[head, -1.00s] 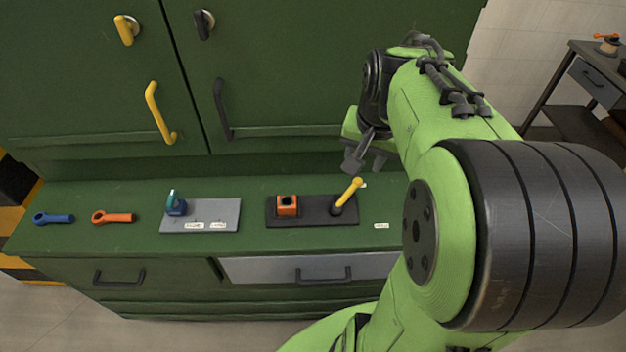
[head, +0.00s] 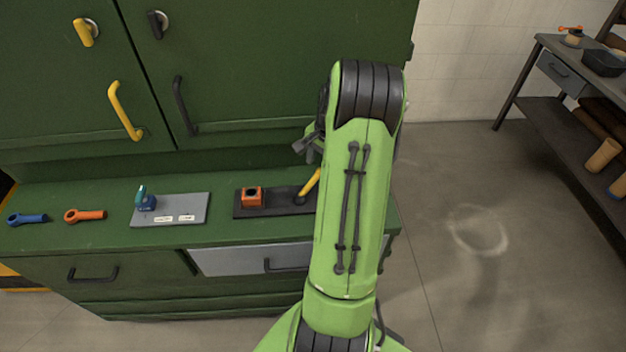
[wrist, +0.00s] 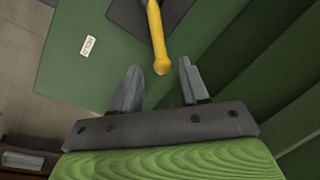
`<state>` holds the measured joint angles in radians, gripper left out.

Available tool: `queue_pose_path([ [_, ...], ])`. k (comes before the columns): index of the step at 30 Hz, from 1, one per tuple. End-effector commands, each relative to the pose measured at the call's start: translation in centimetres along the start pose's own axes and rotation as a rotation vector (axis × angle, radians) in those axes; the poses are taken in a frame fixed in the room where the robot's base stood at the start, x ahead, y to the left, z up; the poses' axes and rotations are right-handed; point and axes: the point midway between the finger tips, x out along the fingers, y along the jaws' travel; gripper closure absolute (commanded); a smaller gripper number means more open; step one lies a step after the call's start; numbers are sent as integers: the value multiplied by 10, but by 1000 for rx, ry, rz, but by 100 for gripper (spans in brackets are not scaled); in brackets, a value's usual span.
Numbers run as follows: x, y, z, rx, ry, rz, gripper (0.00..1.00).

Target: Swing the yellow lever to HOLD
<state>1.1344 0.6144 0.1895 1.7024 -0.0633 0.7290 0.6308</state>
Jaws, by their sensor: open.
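The yellow lever (head: 310,184) rises at a tilt from the right part of a dark base plate (head: 275,209) on the green counter. Its top leans to the right in the head view, and my arm hides the plate's right end. In the wrist view the yellow lever (wrist: 157,40) points its rounded end toward the gap between my fingers. My gripper (wrist: 160,82) is open and empty, with the lever's end just beyond the fingertips. In the head view my gripper (head: 306,143) is partly hidden behind my arm. A white label (wrist: 88,46) lies on the counter; its text is unreadable.
An orange block (head: 252,196) stands on the dark plate, left of the lever. A grey plate (head: 185,209) with a blue-and-teal part (head: 146,200), a blue wrench (head: 27,219) and an orange wrench (head: 85,215) lie farther left. Green cabinet doors (head: 260,75) rise behind the counter.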

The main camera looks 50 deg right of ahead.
Motion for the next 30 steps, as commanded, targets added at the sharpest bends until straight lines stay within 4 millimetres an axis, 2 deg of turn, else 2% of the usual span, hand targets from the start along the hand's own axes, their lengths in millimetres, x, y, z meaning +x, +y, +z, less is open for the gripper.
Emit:
queue_pose_path([
  [1, 16, 1, 1, -1, -5, 2, 56],
  [3, 34, 1, 1, -2, -5, 3, 56],
  [9, 70, 0, 1, -2, -1, 1, 56],
  [13, 79, 0, 1, -2, 0, 0, 56],
  [20, 80, 0, 0, -3, 1, 0, 56],
  [29, 79, 0, 0, -2, 1, 0, 100],
  [30, 79, 0, 0, -2, 2, 0, 100],
])
